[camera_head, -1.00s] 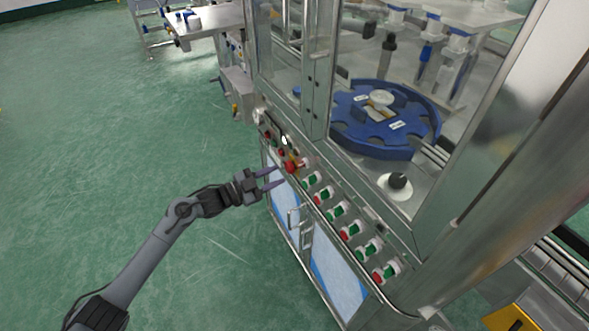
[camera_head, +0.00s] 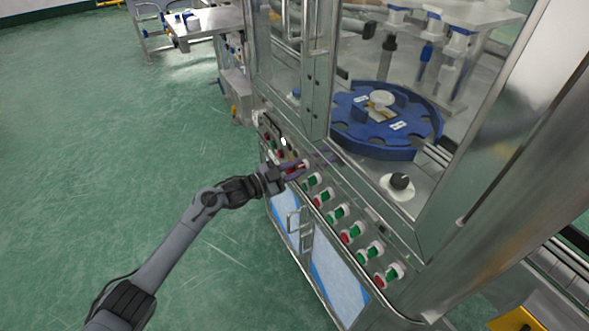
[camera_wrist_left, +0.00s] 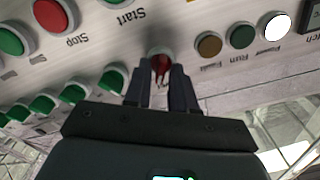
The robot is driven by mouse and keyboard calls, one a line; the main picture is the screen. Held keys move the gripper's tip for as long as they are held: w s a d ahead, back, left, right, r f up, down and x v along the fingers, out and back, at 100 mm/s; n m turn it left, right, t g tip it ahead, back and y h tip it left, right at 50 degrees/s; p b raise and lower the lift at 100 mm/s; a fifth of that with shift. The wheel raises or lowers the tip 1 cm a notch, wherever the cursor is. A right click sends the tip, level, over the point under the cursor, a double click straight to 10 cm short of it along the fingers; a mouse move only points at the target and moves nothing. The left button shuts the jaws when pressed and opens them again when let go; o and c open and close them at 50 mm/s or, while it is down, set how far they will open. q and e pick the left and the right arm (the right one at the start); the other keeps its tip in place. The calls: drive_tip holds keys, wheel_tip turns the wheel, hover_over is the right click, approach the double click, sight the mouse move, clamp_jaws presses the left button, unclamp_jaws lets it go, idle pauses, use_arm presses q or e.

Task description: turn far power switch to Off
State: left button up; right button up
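A red rotary knob (camera_wrist_left: 160,66) sits on the sloped metal front panel, between the coloured lamps and the green Start button in the left wrist view. In the head view the red knob (camera_head: 293,170) is mostly covered by my left gripper (camera_head: 302,167). In the left wrist view my left gripper (camera_wrist_left: 159,82) has its fingers apart, one on each side of the knob's handle. I cannot tell whether they touch it. The handle lies roughly along the fingers. The knob's own label cannot be read. My right gripper is not in view.
A white lamp (camera_wrist_left: 277,27) labelled Power, a green Run lamp (camera_wrist_left: 242,36) and a brown Fault lamp (camera_wrist_left: 209,44) are beside the knob. Several Start and Stop buttons line the panel. A blue turntable (camera_head: 385,120) is behind the cabinet frame. Floor on the left is clear.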

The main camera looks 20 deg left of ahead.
use_arm(q)
clamp_jaws()
drive_tip(key=shift+r+n+p, duration=0.15)
drive_tip(key=shift+n+p, duration=0.85)
drive_tip(key=n+p, duration=0.2)
drive_tip(key=n, duration=0.3)
drive_tip(key=n+p, duration=0.3)
drive_tip(key=n, duration=0.2)
drive_tip(key=shift+w+a, duration=0.15)
drive_tip(key=shift+f, duration=0.2)
